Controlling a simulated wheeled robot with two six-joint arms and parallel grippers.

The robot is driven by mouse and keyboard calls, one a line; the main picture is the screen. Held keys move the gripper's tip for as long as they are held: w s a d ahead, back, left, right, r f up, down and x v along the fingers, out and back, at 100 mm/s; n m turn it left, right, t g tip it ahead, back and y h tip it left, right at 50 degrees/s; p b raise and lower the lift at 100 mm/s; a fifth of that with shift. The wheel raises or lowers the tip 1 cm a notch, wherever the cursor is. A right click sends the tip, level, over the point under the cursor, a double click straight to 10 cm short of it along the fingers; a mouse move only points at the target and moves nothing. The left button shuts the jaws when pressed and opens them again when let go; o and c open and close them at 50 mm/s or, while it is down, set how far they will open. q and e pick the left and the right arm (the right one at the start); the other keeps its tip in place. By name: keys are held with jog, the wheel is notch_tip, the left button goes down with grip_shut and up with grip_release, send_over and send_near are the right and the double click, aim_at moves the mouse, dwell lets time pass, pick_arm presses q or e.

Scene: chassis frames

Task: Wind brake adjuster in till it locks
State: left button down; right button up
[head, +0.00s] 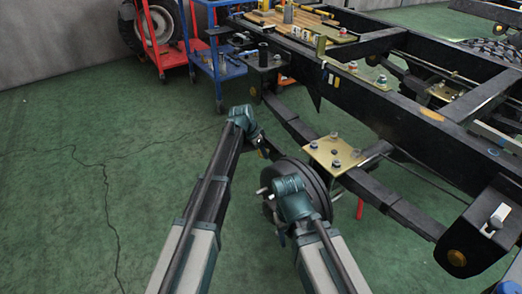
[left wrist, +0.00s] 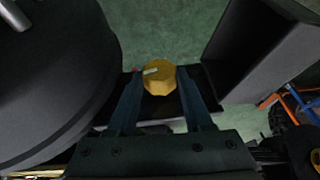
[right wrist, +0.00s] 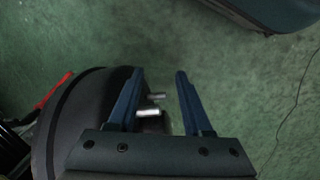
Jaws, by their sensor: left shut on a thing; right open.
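The brake adjuster is a yellow faceted knob (left wrist: 158,80) with a pale mark on its face, beside the dark drum in the left wrist view. My left gripper (left wrist: 160,72) is shut on it, one finger on each side. In the head view that gripper (head: 263,150) is at the drum's upper left and the knob is hidden. The black brake drum (head: 318,186) is at the axle end. My right gripper (right wrist: 160,73) is open and empty, above the drum's edge. Two silver studs (right wrist: 149,113) show between its fingers.
A gold plate with bolts (head: 336,153) sits on the dark spring beside the drum. The black chassis frame (head: 400,110) runs across the right. A red stand (head: 360,204) is below. Blue (head: 222,65) and red trolleys stand behind. The green floor at left is clear.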

pick_arm(q)
jog(key=shift+s+d+f+m+t+y+b, duration=0.15)
jog(key=shift+s+t+y+b, duration=0.1)
jog(key=shift+t+y+b, duration=0.25)
jog(key=shift+s+d+f+m+t+y+b, duration=0.1)
jog(key=shift+s+m+t+y+b, duration=0.1)
jog(key=shift+t+y, duration=0.35)
jog(key=shift+t+y+b, duration=0.35)
jog(key=shift+t+b, duration=0.3)
jog(key=shift+t, duration=0.3)
jog(key=shift+r, duration=0.1)
jog(key=shift+c, duration=1.5)
grip_release()
jog(key=shift+w, duration=0.1)
jog(key=shift+r, duration=0.1)
